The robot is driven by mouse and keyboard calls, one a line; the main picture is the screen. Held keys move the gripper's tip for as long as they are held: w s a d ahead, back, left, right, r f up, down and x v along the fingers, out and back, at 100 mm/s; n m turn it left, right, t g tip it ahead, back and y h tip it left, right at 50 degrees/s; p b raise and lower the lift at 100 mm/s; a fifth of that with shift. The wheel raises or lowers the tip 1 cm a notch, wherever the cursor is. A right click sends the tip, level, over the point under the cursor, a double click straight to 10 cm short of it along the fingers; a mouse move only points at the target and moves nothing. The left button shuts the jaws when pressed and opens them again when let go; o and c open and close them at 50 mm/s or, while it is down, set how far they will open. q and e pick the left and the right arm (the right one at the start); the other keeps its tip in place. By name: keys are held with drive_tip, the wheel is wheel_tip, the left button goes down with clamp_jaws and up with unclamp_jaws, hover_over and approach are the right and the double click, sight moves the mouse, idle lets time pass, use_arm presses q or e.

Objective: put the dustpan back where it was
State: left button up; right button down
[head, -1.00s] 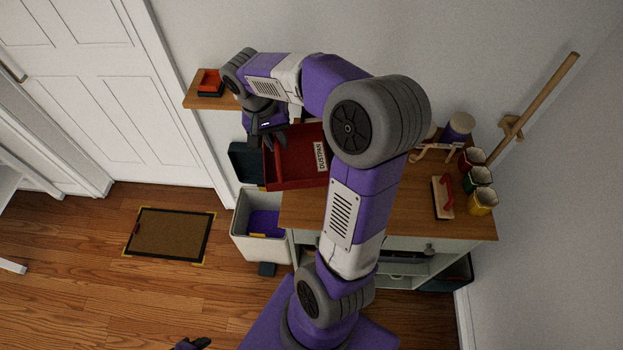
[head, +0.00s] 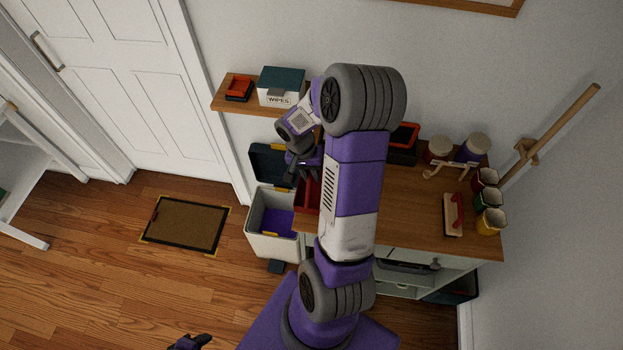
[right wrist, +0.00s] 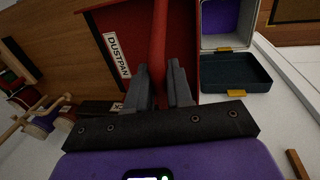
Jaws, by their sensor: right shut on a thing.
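The red dustpan (right wrist: 105,30) shows in the right wrist view, with its white DUSTPAN label and its red handle between my fingers. My right gripper (right wrist: 160,85) is shut on that handle. In the head view my right gripper (head: 302,168) is near the left end of the wooden cabinet top. Only a strip of the dustpan (head: 308,196) shows there, just below the gripper; my forearm hides the rest. My left gripper (head: 190,342) is partly in view at the bottom edge, and its jaw state is unclear.
A wall shelf (head: 226,102) holds an orange-and-black tray and a wipes box (head: 280,88). An open bin (head: 262,236) stands left of the cabinet (head: 405,215). A brush (head: 453,213), cups and jars sit at the cabinet's right. A doormat (head: 185,224) lies on the floor.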

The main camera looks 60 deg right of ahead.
drive_tip(key=shift+f, duration=1.45)
drive_tip(key=c, duration=1.5)
unclamp_jaws()
drive_tip(key=shift+f+b, duration=0.15)
drive_tip(key=shift+b, duration=0.2)
drive_tip(key=o, duration=0.5)
drive_tip(key=shift+w+r+p, duration=0.1)
drive_tip(key=shift+r+p, duration=0.2)
drive_tip(key=shift+r, duration=0.15)
drive_tip(key=r, duration=0.3)
drive_tip(key=w+r, duration=0.1)
drive_tip(key=r, duration=0.3)
drive_tip(key=a+r, duration=0.1)
drive_tip(key=r, duration=0.3)
drive_tip(key=shift+w+r+p, duration=0.15)
drive_tip(key=shift+w+p, duration=0.2)
drive_tip(key=shift+w, duration=0.05)
